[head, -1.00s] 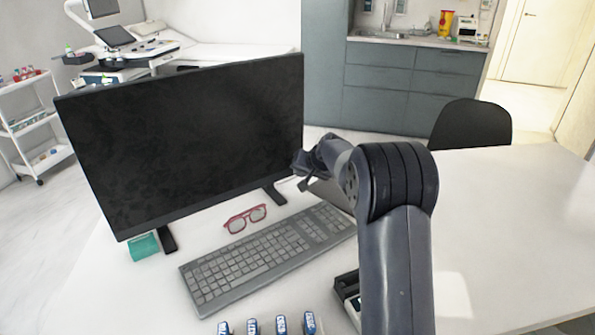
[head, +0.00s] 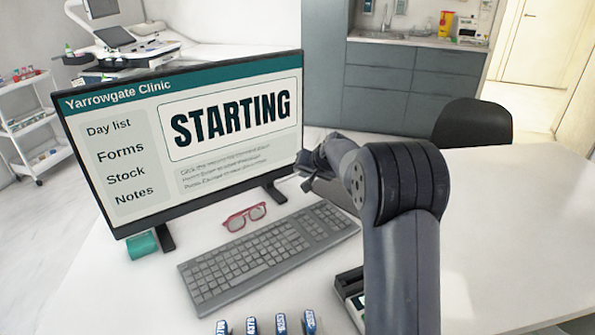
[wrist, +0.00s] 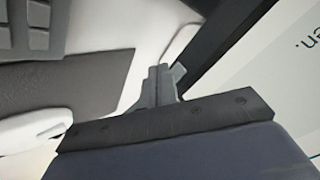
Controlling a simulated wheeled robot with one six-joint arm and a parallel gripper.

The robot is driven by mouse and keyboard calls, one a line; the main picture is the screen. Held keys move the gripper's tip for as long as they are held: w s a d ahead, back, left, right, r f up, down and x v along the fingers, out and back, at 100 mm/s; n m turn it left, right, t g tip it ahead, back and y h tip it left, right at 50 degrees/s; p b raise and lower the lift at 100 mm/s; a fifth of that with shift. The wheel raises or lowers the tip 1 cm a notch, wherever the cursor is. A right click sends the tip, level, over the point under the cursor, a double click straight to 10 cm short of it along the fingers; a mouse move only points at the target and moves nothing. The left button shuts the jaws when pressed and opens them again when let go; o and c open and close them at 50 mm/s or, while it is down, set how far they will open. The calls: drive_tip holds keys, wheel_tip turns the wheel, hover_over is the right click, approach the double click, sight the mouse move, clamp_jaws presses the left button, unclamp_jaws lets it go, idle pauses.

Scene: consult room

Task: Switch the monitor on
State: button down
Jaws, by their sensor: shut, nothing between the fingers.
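The monitor (head: 130,165) stands on the white desk at the left in the head view. Its screen is lit and reads "Yarrowgate Clinic" and "STARTING", with a list of Day list, Forms, Stock and Notes. A corner of the lit screen (wrist: 290,75) and its dark frame show at the right of the wrist view. My gripper (head: 305,172) is at the monitor's lower right corner. In the wrist view my gripper (wrist: 162,72) has its fingers together and empty, near the frame. I cannot tell whether it touches the monitor. The power button is not visible.
A grey keyboard (head: 260,258) and red glasses (head: 245,216) lie in front of the monitor. A teal item (head: 142,246) is by its left foot. Several blue-and-white items (head: 281,324) are at the front edge. The desk's right side (head: 510,220) is clear.

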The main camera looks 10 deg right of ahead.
drive_tip(key=s+b, duration=0.1)
drive_tip(key=s+d+b, duration=0.1)
drive_tip(key=s+b, duration=0.1)
drive_tip(key=shift+s+d+f, duration=0.15)
drive_tip(key=shift+s+d, duration=0.1)
drive_tip(key=shift+d, duration=0.15)
drive_tip(key=shift+s+d+b, duration=0.25)
drive_tip(key=shift+s+b, duration=0.1)
drive_tip(key=shift+s, duration=0.2)
drive_tip(key=shift+w+a+r, duration=0.1)
drive_tip(key=shift+r, duration=0.1)
drive_tip(key=shift+w+a+r+p, duration=0.15)
drive_tip(key=shift+w+p, duration=0.35)
drive_tip(key=shift+p, duration=0.35)
drive_tip(key=s+b, duration=0.1)
drive_tip(key=s+d+b, duration=0.2)
drive_tip(key=s, duration=0.1)
drive_tip(key=shift+f, duration=0.35)
drive_tip(key=shift+s+d+r, duration=0.1)
drive_tip(key=shift+s, duration=0.25)
